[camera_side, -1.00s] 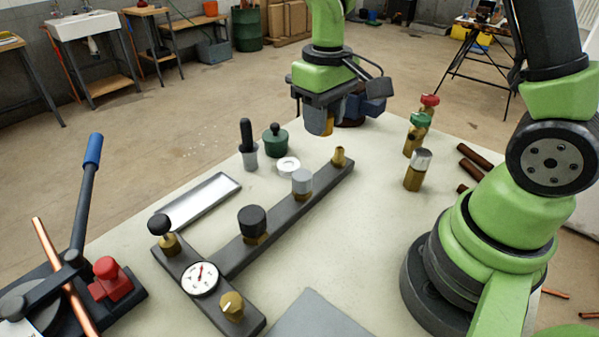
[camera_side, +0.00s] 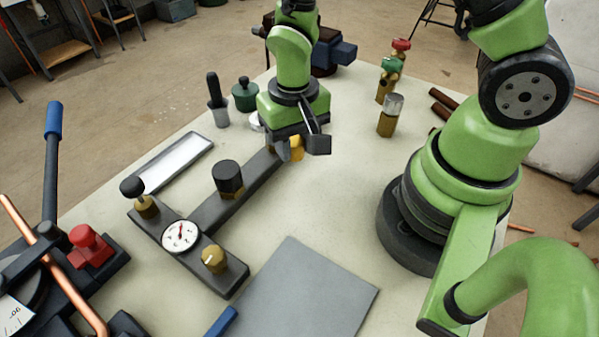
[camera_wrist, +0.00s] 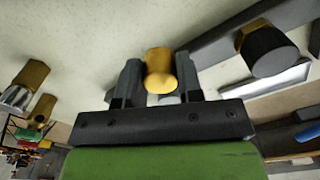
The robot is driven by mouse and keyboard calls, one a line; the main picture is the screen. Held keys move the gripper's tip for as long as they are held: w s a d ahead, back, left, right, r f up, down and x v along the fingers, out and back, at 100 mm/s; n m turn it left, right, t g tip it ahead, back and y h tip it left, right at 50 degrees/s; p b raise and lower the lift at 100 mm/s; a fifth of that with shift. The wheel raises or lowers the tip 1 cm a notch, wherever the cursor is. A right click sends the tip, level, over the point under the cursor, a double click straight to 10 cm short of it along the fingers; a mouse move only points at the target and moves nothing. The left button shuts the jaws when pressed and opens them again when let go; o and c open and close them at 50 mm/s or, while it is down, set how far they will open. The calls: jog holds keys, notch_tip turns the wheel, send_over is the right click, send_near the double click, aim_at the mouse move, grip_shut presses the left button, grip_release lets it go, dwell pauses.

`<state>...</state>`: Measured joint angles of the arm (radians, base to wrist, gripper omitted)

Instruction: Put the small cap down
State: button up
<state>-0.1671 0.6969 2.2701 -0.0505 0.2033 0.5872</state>
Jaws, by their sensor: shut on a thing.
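My gripper (camera_side: 292,150) is shut on a small brass-yellow cap (camera_side: 297,147). In the wrist view, the cap (camera_wrist: 160,68) sits between the two dark fingers of my gripper (camera_wrist: 157,80). In the side view my gripper is over the far end of the dark manifold bar (camera_side: 232,205) and hides that end.
A shallow metal tray (camera_side: 178,163), a green pot (camera_side: 245,98) and a grey cup with a dark handle (camera_side: 218,110) stand to the left. Brass valves (camera_side: 387,122) stand to the right. A gauge (camera_side: 180,236) is on the crosspiece. A grey mat (camera_side: 305,295) lies in front.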

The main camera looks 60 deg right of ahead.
aim_at(295, 181)
jog(key=shift+f, duration=3.25)
jog(key=shift+f, duration=0.1)
jog(key=o, duration=1)
jog(key=shift+o, duration=0.2)
notch_tip(295, 181, up, 12)
jog(key=shift+r, duration=0.2)
notch_tip(295, 181, up, 12)
jog(key=s+d+t+y, duration=0.1)
jog(key=s+t, duration=0.1)
jog(key=t, duration=0.1)
jog(key=shift+s+f, duration=0.2)
jog(key=shift+s, duration=0.1)
jog(key=s+r+t, duration=0.2)
jog(key=s+r, duration=0.1)
jog(key=s+r+n+t+y, duration=0.1)
jog(key=s+r+t, duration=0.1)
jog(key=s+r, duration=0.1)
jog(key=shift+s+d+r, duration=0.15)
jog(key=shift+s+r, duration=0.1)
jog(key=shift+s, duration=0.05)
jog(key=shift+s+r, duration=0.1)
jog(key=shift+s, duration=0.15)
jog(key=shift+c, duration=1.1)
